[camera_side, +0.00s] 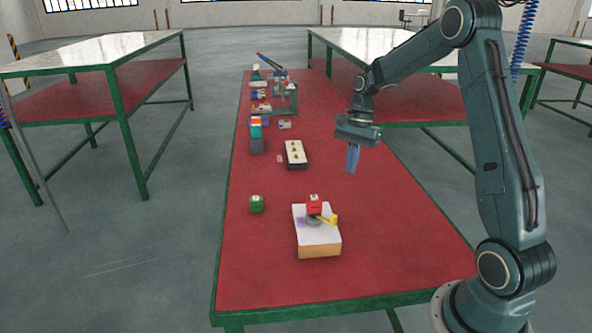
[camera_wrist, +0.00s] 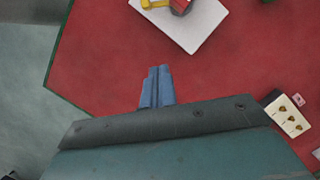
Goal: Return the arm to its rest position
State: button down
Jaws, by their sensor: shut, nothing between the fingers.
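My gripper (camera_side: 352,158) hangs above the right side of the red table (camera_side: 290,282) in the side view, with its blue fingers pointing down. The fingers are shut together and hold nothing. In the wrist view the gripper (camera_wrist: 157,88) shows the same closed blue fingers, over bare red tabletop. My arm is bent, reaching up from its base at the lower right and over the table.
A white panel with several knobs (camera_side: 296,154) lies farther back, with several small items behind.

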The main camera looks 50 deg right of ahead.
jog(key=shift+d+r, duration=0.15)
jog(key=shift+r, duration=0.25)
jog(key=shift+r, duration=0.1)
jog(key=s+a+r+n+t+h, duration=0.1)
jog(key=s+a+r+n, duration=0.25)
jog(key=a+r, duration=0.3)
jog(key=s+a+r+n+t+h, duration=0.1)
jog(key=s+a+r+n, duration=0.3)
jog(key=a, duration=0.3)
jog(key=s+a+r+n+t, duration=0.1)
jog(key=s+a+n+t, duration=0.1)
jog(key=s, duration=0.4)
jog(key=s+a+r+n+t, duration=0.1)
jog(key=s+a+n, duration=0.4)
jog(key=s+n, duration=0.2)
jog(key=shift+s+r+t+h, duration=0.15)
jog(key=shift+s+t+h, duration=0.15)
jog(key=shift+t+h, duration=0.1)
jog(key=shift+a+n, duration=0.1)
jog(key=shift+n, duration=0.15)
